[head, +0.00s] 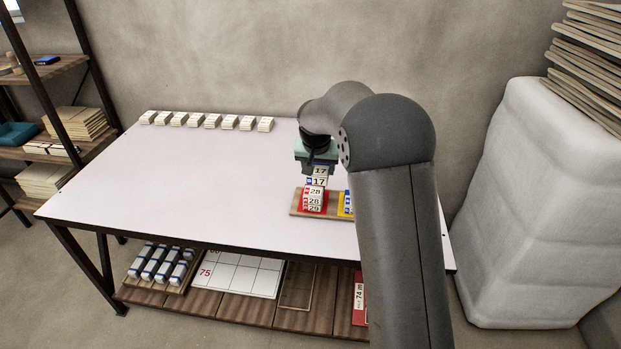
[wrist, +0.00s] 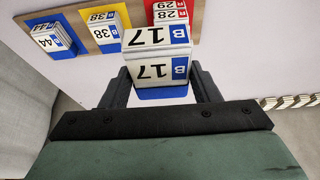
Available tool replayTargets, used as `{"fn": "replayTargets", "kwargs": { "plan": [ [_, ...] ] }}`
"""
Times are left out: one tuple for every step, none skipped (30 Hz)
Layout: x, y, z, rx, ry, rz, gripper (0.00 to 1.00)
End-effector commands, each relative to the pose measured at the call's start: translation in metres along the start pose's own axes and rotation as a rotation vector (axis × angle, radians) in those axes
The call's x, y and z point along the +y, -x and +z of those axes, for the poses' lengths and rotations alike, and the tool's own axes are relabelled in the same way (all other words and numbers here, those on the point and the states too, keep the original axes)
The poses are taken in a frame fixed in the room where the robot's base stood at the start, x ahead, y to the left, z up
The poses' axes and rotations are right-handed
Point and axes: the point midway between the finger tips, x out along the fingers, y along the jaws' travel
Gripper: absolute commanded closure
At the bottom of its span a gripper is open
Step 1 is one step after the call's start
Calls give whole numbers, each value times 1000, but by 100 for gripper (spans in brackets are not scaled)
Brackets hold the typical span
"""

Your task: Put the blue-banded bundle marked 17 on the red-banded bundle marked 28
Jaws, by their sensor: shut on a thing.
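My gripper (head: 317,166) is shut on the blue-banded bundle marked 17 (head: 319,181). In the wrist view the bundle (wrist: 158,72) sits between the two dark fingers (wrist: 163,88), with its 17 and B labels showing upside down. The red-banded bundle marked 28 (head: 315,193) is on a red stack on a wooden board (head: 296,209), with labels 28 and 29 below it. In the head view the held bundle appears just above and behind this stack. The wrist view shows the red stack (wrist: 170,13) beyond the held bundle, partly hidden by it. I cannot tell whether they touch.
A yellow stack marked 38 (wrist: 104,30) and a blue stack marked 44 (wrist: 52,38) share the board. My arm hides much of them in the head view. Several pale bundles (head: 210,121) line the table's back edge. The white tabletop (head: 190,180) is clear on the left.

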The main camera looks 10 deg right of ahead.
Motion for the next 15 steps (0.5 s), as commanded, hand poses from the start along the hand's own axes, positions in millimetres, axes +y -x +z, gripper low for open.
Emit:
{"fn": "replayTargets", "kwargs": {
  "plan": [
    [-4, -9, -10, -2, 0, 0, 67],
    [-7, -15, -15, -2, 0, 0, 67],
    [-9, -27, -15, -4, 1, 1, 67],
    [-10, -34, -17, -4, 1, 0, 67],
    [-12, -41, -18, -4, 2, 0, 67],
    [-14, -49, -21, -2, 2, 0, 67],
    [-15, -55, -23, -1, 2, 0, 67],
    [-16, -60, -24, -1, 2, 0, 67],
    [-17, -65, -26, -1, 2, 0, 67],
    [-18, -69, -27, -1, 2, -1, 67],
    [-19, -71, -28, 0, 2, -1, 67],
    [-19, -74, -29, 0, 2, -1, 67],
    [-20, -75, -29, 0, 2, -1, 67],
    [-20, -77, -29, 0, 2, -1, 67],
    [-20, -79, -30, 0, 2, -1, 67]
  ]
}}
